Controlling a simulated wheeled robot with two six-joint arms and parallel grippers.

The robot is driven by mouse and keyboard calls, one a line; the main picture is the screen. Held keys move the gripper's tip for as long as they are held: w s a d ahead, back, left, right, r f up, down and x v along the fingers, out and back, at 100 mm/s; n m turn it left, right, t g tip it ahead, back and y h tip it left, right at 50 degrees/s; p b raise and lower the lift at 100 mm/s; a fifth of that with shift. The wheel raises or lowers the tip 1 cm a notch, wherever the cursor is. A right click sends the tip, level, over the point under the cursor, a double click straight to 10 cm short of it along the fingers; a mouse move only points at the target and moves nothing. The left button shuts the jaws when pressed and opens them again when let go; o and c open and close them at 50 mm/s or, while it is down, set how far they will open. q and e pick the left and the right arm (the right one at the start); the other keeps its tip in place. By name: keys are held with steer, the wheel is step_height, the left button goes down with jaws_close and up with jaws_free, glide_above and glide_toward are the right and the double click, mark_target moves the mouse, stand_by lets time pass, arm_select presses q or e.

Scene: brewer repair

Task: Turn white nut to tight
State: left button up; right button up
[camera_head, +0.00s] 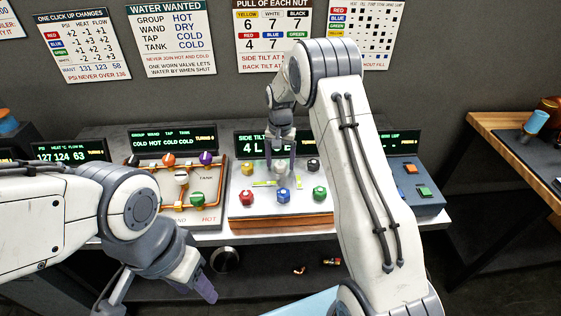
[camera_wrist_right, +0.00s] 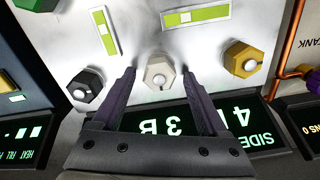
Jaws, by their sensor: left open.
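The white nut (camera_wrist_right: 159,72) sits on the pale metal plate (camera_wrist_right: 130,25) in the right wrist view. In the head view the white nut (camera_head: 280,169) is partly covered by my right gripper (camera_head: 281,160). In the right wrist view my right gripper (camera_wrist_right: 159,75) is open, with one finger on each side of the white nut. A small gap shows between each finger and the nut. My left gripper (camera_head: 160,290) is open and empty, low in front of the bench at the left.
On the plate stand a yellow nut (camera_head: 248,169), black nut (camera_head: 313,165), red nut (camera_head: 246,197), blue nut (camera_head: 283,195) and green nut (camera_head: 320,193). Two bubble levels (camera_wrist_right: 196,16) (camera_wrist_right: 104,32) lie near the white nut. A display (camera_wrist_right: 180,125) stands behind. A valve panel (camera_head: 165,180) is at the left.

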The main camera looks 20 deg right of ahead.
mark_target(280, 163)
stand_by(0.3)
steer(key=shift+r, duration=0.4)
step_height(280, 163, up, 10)
steer(key=b, duration=0.2)
steer(key=shift+f, duration=0.2)
